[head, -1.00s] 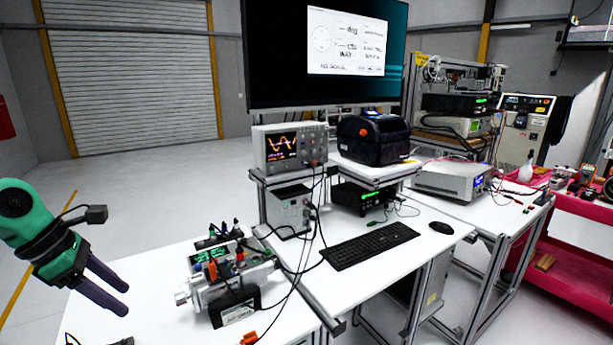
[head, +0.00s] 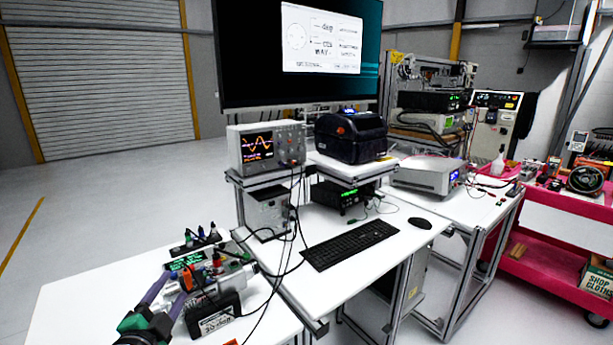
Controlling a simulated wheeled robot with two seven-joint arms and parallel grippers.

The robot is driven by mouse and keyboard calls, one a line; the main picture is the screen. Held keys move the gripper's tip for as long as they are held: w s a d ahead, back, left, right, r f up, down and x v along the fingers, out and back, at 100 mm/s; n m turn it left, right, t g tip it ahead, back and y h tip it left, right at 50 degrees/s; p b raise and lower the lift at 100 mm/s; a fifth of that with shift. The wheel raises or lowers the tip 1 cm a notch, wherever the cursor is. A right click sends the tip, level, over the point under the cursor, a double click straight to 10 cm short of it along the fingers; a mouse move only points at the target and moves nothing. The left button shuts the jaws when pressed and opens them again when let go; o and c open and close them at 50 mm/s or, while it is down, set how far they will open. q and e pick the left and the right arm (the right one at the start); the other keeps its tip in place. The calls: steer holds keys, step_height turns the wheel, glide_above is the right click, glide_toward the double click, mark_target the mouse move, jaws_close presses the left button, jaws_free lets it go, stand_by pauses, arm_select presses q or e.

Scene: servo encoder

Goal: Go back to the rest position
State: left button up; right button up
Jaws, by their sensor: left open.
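My left gripper (head: 176,286) comes up from the bottom left, green with two dark purple fingers. Its fingers are apart and point up and right toward the servo encoder rig (head: 232,280) on the near white table. The fingertips overlap the rig's left end in the picture; I cannot tell whether they touch it. I see nothing held between them. The rig carries coloured plugs, cables and a black labelled box (head: 213,318) in front. My right gripper is not in view.
A bench to the right holds a keyboard (head: 350,245), a mouse (head: 420,223), an oscilloscope (head: 265,147) and a dark label printer (head: 350,138) below a large monitor (head: 300,50). Cables hang off the near table's right side. The near table's left part (head: 90,300) is clear.

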arm_select(q)
steer(key=s+f+n+g, duration=0.8)
steer(key=s+f, duration=0.3)
steer(key=f, duration=0.4)
steer(key=s+d+f+n+g+h, duration=0.1)
steer(key=s+d+f+g, duration=0.2)
steer(key=s, duration=0.3)
steer(key=s+d+f+n+g+h, duration=0.1)
steer(key=s+d+f+g, duration=0.15)
steer(key=s, duration=0.25)
step_height(320, 180, down, 23)
steer(key=s+g, duration=0.1)
steer(key=s, duration=0.1)
steer(key=s+a+f, duration=0.1)
steer(key=s+f, duration=0.6)
steer(key=s, duration=0.1)
steer(key=s+a+f+g, duration=0.1)
steer(key=s+a+f, duration=0.1)
steer(key=s+f, duration=0.6)
steer(key=shift+s+a+y, duration=0.25)
steer(key=shift+s+y, duration=0.15)
steer(key=shift+s, duration=0.05)
steer(key=shift+f+g, duration=0.1)
steer(key=shift+g, duration=0.15)
